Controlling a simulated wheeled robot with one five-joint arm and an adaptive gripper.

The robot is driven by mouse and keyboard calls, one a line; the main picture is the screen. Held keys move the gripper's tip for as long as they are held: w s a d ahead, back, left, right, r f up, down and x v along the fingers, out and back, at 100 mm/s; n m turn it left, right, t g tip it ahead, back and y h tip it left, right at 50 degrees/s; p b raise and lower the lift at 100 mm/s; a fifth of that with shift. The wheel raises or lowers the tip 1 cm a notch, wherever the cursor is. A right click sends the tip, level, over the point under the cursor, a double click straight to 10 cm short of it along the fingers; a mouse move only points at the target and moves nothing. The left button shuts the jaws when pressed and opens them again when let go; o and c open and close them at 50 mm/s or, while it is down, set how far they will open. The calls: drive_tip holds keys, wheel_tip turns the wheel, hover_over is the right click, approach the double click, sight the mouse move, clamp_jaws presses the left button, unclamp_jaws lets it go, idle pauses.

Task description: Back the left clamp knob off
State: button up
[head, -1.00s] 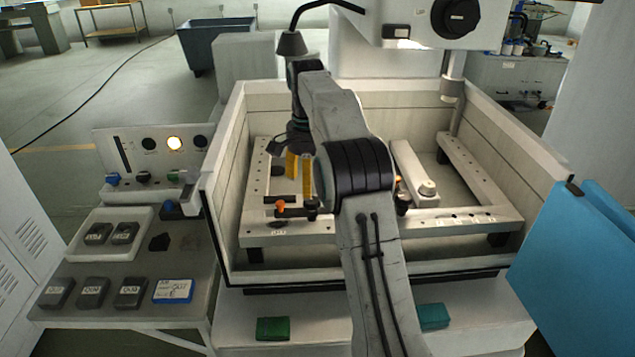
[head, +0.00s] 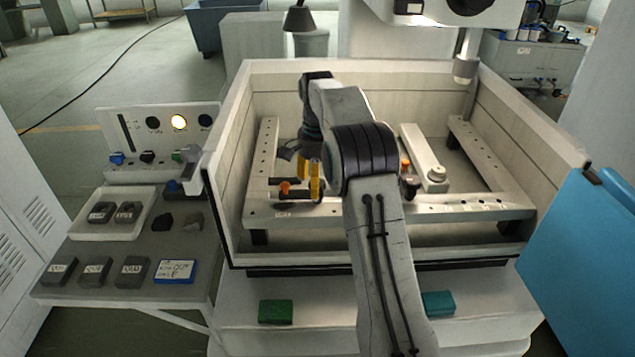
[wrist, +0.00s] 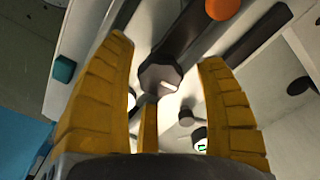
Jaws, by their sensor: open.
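The left clamp sits on the front rail of the work frame (head: 262,222), left of my arm. It has an orange cap (head: 285,187) and a dark bar. In the wrist view a dark faceted knob (wrist: 160,77) with a white mark lies between my yellow fingers, apart from both. The orange cap (wrist: 222,8) shows above and right of it. My gripper (head: 312,196) is open and points down at the clamp; it also shows in the wrist view (wrist: 168,55). In the head view my fingers mostly hide the knob. I cannot tell how deep the fingers reach around it.
Tank walls (head: 232,150) enclose the frame. A right clamp with an orange cap (head: 405,164) stands just right of my arm. A green block (head: 275,311) and a teal block (head: 438,304) lie on the front ledge. A side table (head: 140,255) holds dark blocks.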

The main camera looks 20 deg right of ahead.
idle(0.3)
drive_tip(key=c, duration=1.2)
drive_tip(key=n+p, duration=0.2)
drive_tip(key=shift+n, duration=0.4)
drive_tip(key=n+p, duration=0.2)
drive_tip(key=n, duration=0.2)
drive_tip(key=shift+n, duration=0.3)
drive_tip(key=n+p, duration=0.1)
drive_tip(key=n, duration=0.3)
drive_tip(key=shift+f+p, duration=0.1)
drive_tip(key=shift+p, duration=0.3)
drive_tip(key=shift+n+p, duration=0.4)
drive_tip(key=shift+n, duration=1.7)
